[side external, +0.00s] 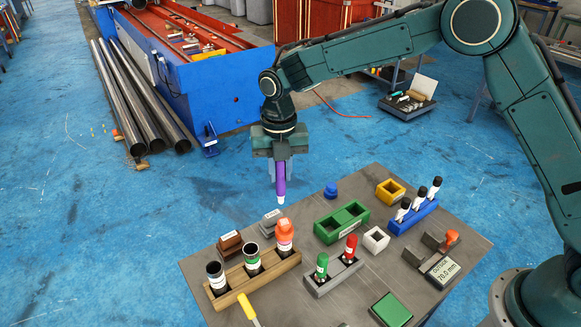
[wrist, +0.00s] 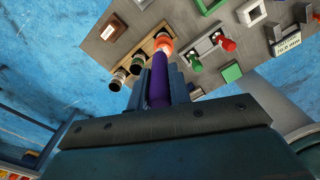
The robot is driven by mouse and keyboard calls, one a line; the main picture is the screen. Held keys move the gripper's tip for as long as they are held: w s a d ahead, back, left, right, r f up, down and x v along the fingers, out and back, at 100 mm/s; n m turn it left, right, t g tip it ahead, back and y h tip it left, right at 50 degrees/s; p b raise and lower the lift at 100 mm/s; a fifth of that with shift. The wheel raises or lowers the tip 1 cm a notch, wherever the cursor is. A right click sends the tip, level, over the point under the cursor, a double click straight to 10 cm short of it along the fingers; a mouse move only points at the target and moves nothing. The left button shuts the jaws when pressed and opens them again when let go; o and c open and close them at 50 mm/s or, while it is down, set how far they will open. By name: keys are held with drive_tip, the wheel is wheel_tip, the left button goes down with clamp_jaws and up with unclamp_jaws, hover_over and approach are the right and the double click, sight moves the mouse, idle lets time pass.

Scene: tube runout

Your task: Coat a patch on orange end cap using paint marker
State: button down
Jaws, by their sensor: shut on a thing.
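My gripper (side external: 281,165) is shut on a purple paint marker (side external: 281,184), held upright with its white tip pointing down. In the wrist view the purple marker (wrist: 159,82) runs up between the fingers. The orange end cap (side external: 285,231) sits on a tube at the right end of a wooden rack (side external: 273,269). The marker tip is above the cap and apart from it in the side view. In the wrist view the orange cap (wrist: 162,45) shows just beyond the tip, partly hidden by it.
Two dark open tubes (side external: 216,276) stand in the same rack. A grey holder (side external: 333,274) with green and red markers is to its right. A green tray (side external: 341,222), a blue marker stand (side external: 412,215) and a gauge (side external: 441,271) are farther right. A yellow-handled tool (side external: 246,306) lies in front.

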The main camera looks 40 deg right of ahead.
sight(281, 194)
wheel_tip(281, 194, down, 4)
drive_tip(key=shift+f, duration=0.1)
drive_tip(key=shift+s+a+f, duration=0.1)
drive_tip(key=shift+s+f, duration=0.05)
drive_tip(key=shift+s, duration=0.15)
drive_tip(key=shift+w, duration=0.25)
drive_tip(key=shift+r, duration=4)
